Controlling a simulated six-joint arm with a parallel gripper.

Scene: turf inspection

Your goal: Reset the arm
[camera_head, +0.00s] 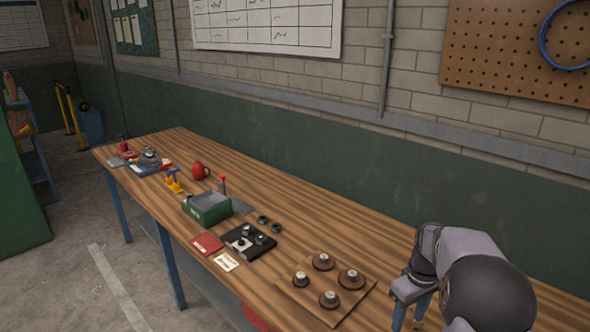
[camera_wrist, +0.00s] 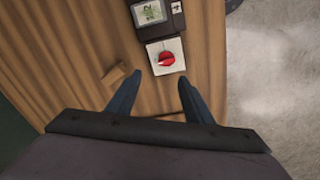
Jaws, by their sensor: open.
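My gripper (camera_head: 412,305) is at the lower right of the head view, over the near right end of the wooden bench. Its two blue fingers point down and are apart. In the wrist view my gripper (camera_wrist: 162,76) shows open, with nothing held between the fingers.
On the bench (camera_head: 330,225) are a wooden board with several round knobs (camera_head: 300,310), a black plate with dark pieces (camera_head: 237,250), a green box (camera_head: 207,212), a red mug (camera_head: 200,171) and a yellow item (camera_head: 173,181). A wall runs behind.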

